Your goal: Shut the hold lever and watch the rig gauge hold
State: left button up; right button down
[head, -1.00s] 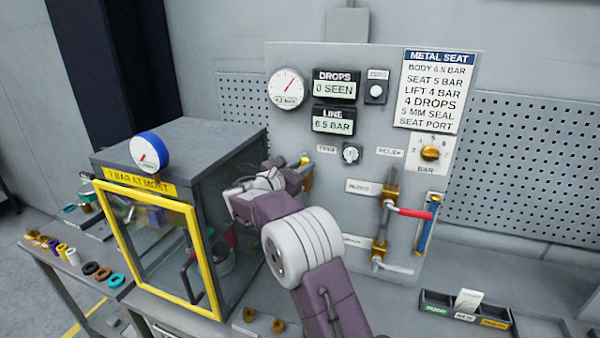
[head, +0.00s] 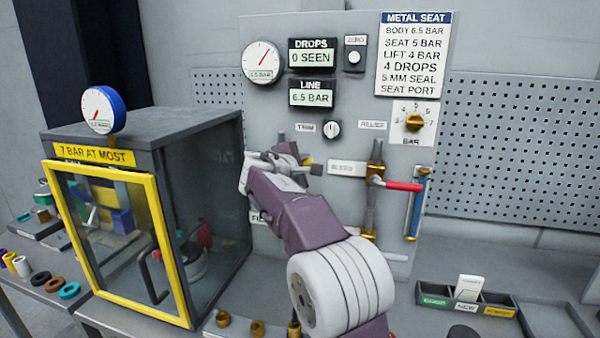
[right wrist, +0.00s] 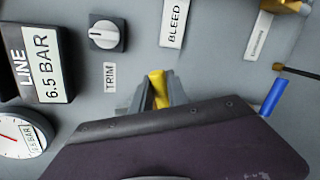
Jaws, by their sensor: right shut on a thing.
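My right gripper (head: 304,164) is at the panel below the trim knob. In the right wrist view its fingers (right wrist: 157,95) are shut on a yellow lever handle (right wrist: 158,86). No label for this handle is readable, and the gripper and arm hide most of its valve. The round rig gauge (head: 262,61) is at the panel's upper left, its needle pointing up and right; its plate appears to read 6.5 bar. The line display (head: 313,93) reads 6.5 BAR and the drops display (head: 313,53) reads 0 SEEN. My left gripper is not in view.
A yellow-framed cabinet (head: 189,252) with its own gauge (head: 100,110) stands left of my arm. The red lever (head: 399,186) is close on the right, by the bleed label (head: 346,168). A small sorted tray (head: 466,304) sits at lower right.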

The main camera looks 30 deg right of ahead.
jog(key=shift+s+d+f+m+t+y+b, duration=0.15)
jog(key=shift+f+m+t+y+b, duration=0.1)
jog(key=shift+f+m+b, duration=0.9)
jog(key=shift+s+d+f+m+t+y+b, duration=0.1)
jog(key=shift+f+m+t+y+b, duration=0.35)
jog(key=shift+b, duration=1.15)
jog(key=shift+f, duration=0.2)
jog(key=c, duration=1.3)
grip_release()
jog(key=shift+w+f, duration=0.1)
jog(key=b+v, duration=0.1)
jog(key=v, duration=0.8)
jog(key=shift+a, duration=0.1)
